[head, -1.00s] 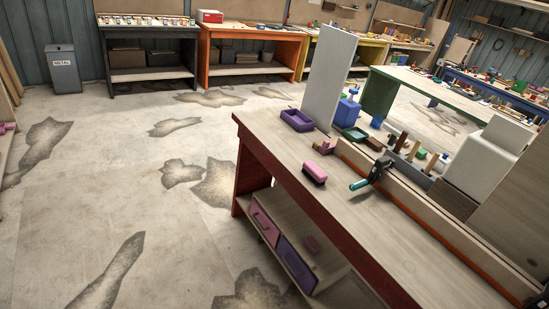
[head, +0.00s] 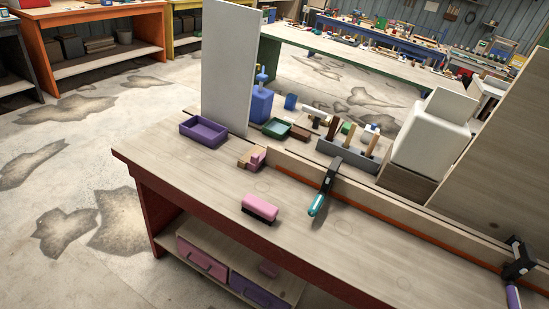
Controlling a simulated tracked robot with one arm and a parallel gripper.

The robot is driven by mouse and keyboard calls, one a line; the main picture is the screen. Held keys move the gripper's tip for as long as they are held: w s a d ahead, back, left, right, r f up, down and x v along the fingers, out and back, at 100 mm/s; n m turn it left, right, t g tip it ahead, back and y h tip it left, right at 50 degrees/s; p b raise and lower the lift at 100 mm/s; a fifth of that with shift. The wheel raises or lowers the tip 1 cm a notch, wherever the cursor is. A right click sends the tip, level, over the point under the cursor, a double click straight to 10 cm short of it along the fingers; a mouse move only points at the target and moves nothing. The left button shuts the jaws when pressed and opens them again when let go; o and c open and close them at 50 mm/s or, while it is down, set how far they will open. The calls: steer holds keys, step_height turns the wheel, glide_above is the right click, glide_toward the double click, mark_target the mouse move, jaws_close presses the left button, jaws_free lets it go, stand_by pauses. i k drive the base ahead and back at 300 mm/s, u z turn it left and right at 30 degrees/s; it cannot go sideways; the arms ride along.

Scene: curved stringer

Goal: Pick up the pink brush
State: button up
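The pink brush (head: 260,207) lies on the wooden top of the red-framed workbench (head: 190,171), near its front edge. It has a pink block on top and dark bristles underneath. Nothing covers it. My gripper is not in view.
A teal-handled clamp (head: 324,190) is on the orange-edged rail behind the brush. A small pink and wood piece (head: 252,158) and a purple tray (head: 203,132) lie to the left. A white upright panel (head: 229,66) stands behind. The bench top right of the brush is clear.

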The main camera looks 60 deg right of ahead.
mark_target(263, 210)
steer(key=z, duration=0.55)
steer(key=i, duration=0.85)
steer(key=z, duration=0.7)
steer(key=k, duration=0.7)
steer(key=z, duration=0.2)
steer(key=i, duration=0.8)
steer(key=u, duration=0.15)
